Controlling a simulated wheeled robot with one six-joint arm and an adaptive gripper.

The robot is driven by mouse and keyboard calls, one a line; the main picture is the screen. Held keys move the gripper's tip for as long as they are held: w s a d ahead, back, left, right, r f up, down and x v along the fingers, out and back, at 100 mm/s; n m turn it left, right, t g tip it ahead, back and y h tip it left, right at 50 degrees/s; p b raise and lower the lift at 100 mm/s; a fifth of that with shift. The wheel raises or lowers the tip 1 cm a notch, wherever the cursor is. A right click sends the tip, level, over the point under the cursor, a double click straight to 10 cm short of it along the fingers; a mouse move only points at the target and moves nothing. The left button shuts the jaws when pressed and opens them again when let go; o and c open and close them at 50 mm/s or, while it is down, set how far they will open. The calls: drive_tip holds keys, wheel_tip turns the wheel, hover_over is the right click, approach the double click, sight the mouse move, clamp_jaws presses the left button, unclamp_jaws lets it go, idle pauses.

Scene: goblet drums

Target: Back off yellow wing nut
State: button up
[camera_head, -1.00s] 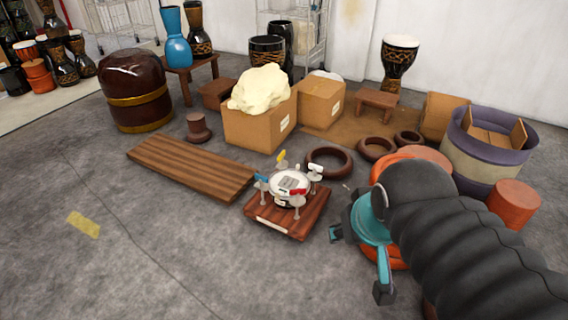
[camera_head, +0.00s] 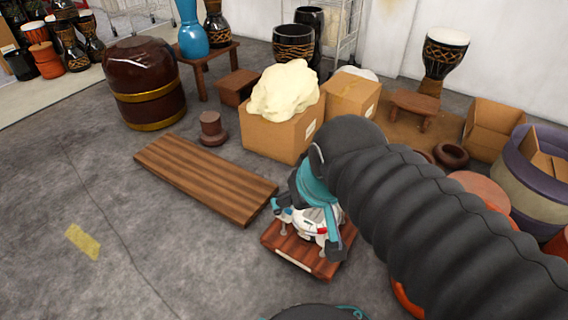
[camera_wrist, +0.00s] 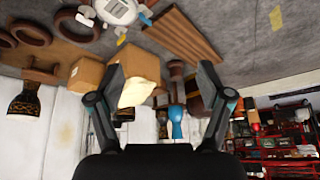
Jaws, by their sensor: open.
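The yellow wing nut (camera_wrist: 122,40) shows as a small yellow piece near the top of the wrist view, beside the round white drum head (camera_wrist: 116,10). It is hidden behind my gripper in the head view. The drum head fixture stands on a reddish wooden board (camera_head: 296,262), with posts around its rim. My gripper (camera_head: 306,222) hangs over the fixture in the head view and covers much of it. In the wrist view my gripper (camera_wrist: 160,78) has its fingers wide apart with nothing held between them.
A brown plank (camera_head: 205,178) lies left of the fixture. A cardboard box (camera_head: 275,135) with a cream lump stands behind. A dark red barrel (camera_head: 145,85) stands back left. Open grey floor lies in front and left.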

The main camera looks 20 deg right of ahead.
drive_tip(key=shift+o, duration=0.2)
drive_tip(key=w+d+m+g+p, duration=0.1)
drive_tip(key=w+d+m, duration=0.1)
drive_tip(key=w+m, duration=0.5)
drive_tip(key=w, duration=0.5)
drive_tip(key=shift+d+y, duration=0.25)
drive_tip(key=shift+y, duration=0.15)
drive_tip(key=w+d+f+m+g+y+p, duration=0.1)
drive_tip(key=w+d+f+m, duration=0.55)
drive_tip(key=w, duration=0.25)
drive_tip(key=w+d+f+m+y+p, duration=0.1)
drive_tip(key=w+d+f+m, duration=0.55)
drive_tip(key=w, duration=0.25)
drive_tip(key=w+d+f+m, duration=0.4)
drive_tip(key=d+f+m, duration=0.35)
drive_tip(key=f, duration=0.35)
drive_tip(key=x, duration=0.6)
drive_tip(key=b+x, duration=0.1)
drive_tip(key=x, duration=0.6)
drive_tip(key=shift+s+a+f, duration=0.15)
drive_tip(key=shift+f, duration=0.2)
drive_tip(key=c, duration=1.1)
drive_tip(key=shift+c, duration=0.2)
